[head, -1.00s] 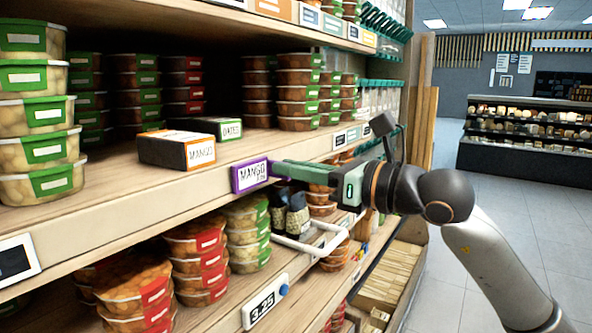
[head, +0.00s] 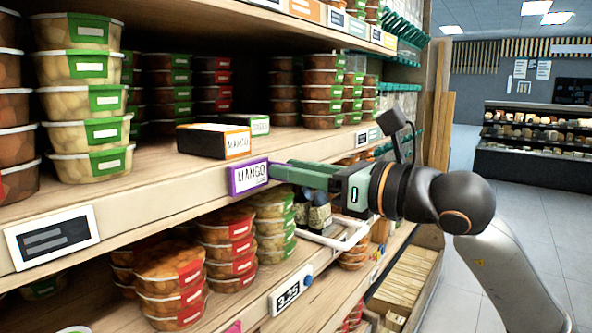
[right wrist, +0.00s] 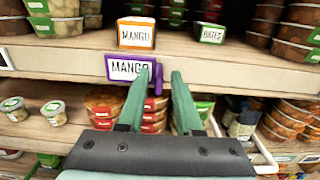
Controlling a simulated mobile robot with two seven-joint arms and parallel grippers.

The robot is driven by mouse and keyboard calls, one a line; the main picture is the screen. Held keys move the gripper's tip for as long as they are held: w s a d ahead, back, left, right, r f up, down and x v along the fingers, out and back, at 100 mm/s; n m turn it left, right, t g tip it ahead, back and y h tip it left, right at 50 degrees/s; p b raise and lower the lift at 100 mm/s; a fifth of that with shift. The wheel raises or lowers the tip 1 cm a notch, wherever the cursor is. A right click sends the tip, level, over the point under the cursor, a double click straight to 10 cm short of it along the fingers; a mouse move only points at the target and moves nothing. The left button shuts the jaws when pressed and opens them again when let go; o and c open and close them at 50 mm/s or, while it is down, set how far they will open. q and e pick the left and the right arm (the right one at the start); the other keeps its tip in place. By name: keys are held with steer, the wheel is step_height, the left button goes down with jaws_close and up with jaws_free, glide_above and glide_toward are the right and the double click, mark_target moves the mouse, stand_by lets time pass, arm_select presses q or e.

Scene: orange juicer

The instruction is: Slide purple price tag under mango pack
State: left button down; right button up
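The mango pack (head: 201,142) is a dark box with an orange-edged white label. It stands near the shelf's front edge and also shows in the right wrist view (right wrist: 136,34). The purple price tag (head: 249,177), marked MANGO, is upright on the shelf edge. In the right wrist view the tag (right wrist: 124,68) is below the pack, nearly in line with it. My right gripper (head: 280,171) has its green fingertips at the tag's right end. In the right wrist view its fingers (right wrist: 161,75) are apart, the left one overlapping the tag's right part. My left gripper is out of view.
A dates pack (head: 259,125) stands beside the mango pack. Fruit tubs (head: 88,90) are stacked to the left. A black-and-white price tag (head: 52,237) is on the shelf edge further left. Bare shelf edge (head: 160,207) lies between the two tags. Tubs fill the lower shelf.

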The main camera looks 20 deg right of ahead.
steer(key=shift+o, duration=0.4)
arm_select(q)
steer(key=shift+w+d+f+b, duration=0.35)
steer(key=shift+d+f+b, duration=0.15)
steer(key=shift+b, duration=0.5)
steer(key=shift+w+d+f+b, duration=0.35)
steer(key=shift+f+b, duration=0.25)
steer(key=shift+b, duration=0.4)
arm_select(e)
steer(key=v, duration=1.2)
steer(key=shift+s+d, duration=0.2)
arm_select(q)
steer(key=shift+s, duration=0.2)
